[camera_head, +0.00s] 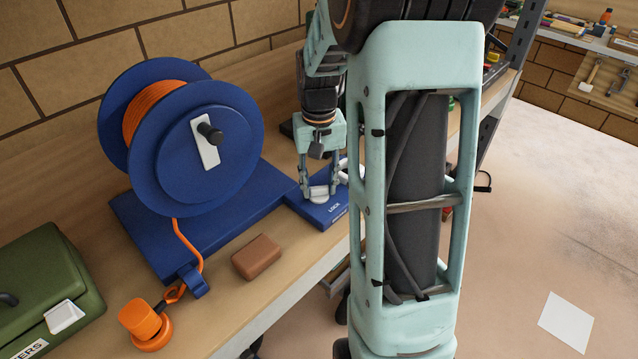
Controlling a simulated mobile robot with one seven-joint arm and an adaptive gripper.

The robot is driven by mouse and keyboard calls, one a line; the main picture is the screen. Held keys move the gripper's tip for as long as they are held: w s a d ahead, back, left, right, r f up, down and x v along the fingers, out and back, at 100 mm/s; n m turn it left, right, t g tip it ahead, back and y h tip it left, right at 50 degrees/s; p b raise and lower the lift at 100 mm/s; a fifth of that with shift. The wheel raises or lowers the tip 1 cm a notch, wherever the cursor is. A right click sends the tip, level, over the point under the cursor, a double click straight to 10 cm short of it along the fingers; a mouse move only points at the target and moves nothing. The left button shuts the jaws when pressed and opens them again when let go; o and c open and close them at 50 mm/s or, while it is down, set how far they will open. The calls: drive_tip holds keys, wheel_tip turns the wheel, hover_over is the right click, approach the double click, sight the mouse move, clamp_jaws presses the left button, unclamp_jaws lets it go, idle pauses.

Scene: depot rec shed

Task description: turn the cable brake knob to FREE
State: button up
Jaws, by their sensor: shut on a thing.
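The cable brake knob (319,194) is a small pale knob on a blue brake plate (318,216) at the right end of the reel's base. White lettering on the plate reads LOCK, in front and to the right of the knob; a second small marking near the edge is too small to read. My gripper (319,191) points down over the plate and is shut on the knob, one finger on each side. My own arm covers the plate's right end, and the fingers hide part of the knob. I cannot tell which mark the knob points at.
A blue cable reel (200,130) with orange cable stands left of my gripper. An orange plug (147,323), a brown block (257,257) and a green toolbox (45,285) are on the wooden bench (225,290). A white sheet (566,322) lies on the floor.

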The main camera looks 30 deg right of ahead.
sight(320, 187)
drive_tip(key=n, duration=0.7)
idle(0.7)
drive_tip(key=o, duration=1.2)
drive_tip(key=shift+c, duration=0.2)
drive_tip(key=shift+r, duration=0.1)
wheel_tip(320, 187, up, 12)
